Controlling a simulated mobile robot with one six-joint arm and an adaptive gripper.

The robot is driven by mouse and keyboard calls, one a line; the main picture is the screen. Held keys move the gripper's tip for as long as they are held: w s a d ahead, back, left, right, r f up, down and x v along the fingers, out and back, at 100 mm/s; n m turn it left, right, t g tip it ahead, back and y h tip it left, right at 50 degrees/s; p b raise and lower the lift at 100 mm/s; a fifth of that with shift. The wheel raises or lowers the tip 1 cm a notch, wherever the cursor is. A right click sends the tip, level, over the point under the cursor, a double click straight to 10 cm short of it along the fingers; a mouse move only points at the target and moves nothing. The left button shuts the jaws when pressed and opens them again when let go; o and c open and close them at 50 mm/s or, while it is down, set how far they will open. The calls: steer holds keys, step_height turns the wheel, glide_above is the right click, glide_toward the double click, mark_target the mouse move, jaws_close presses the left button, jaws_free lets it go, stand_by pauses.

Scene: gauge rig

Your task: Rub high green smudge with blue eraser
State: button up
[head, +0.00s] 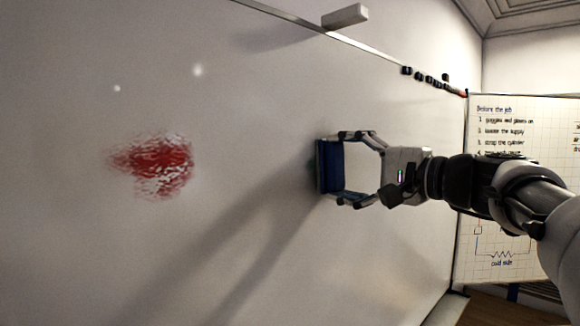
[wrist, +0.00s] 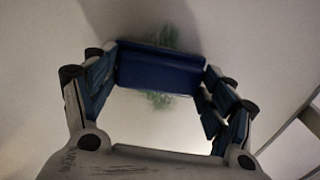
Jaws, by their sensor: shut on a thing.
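My gripper (head: 346,168) is shut on the blue eraser (head: 331,166), which lies across between its fingers. The eraser is at the whiteboard (head: 240,110), with its dark face toward the board; I cannot tell for sure whether it touches. In the wrist view the eraser (wrist: 160,68) covers the middle of a green smudge (wrist: 160,100), whose faint parts show on both sides of it. In the head view only a faint green trace (head: 311,168) shows beside the eraser. A red smudge (head: 155,163) lies well to the left on the board.
A pale block (head: 345,16) sits at the board's edge strip at the top. Several small black items (head: 425,79) line that edge farther right. A paper chart with writing (head: 520,130) stands at the right, behind my arm. The board between the eraser and the red smudge is bare.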

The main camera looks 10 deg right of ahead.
steer(key=shift+w+d+p, duration=0.5)
steer(key=shift+w+d, duration=0.4)
steer(key=shift+d, duration=0.35)
steer(key=shift+w+d+p, duration=0.5)
steer(key=shift+w+d, duration=0.45)
steer(key=shift+d, duration=0.25)
steer(key=shift+w+d+p, duration=0.5)
steer(key=shift+w+d, duration=0.4)
steer(key=shift+d, duration=0.35)
steer(key=s+a+b, duration=0.4)
steer(key=a+b, duration=0.1)
steer(key=a, duration=0.1)
steer(key=shift+s, duration=0.2)
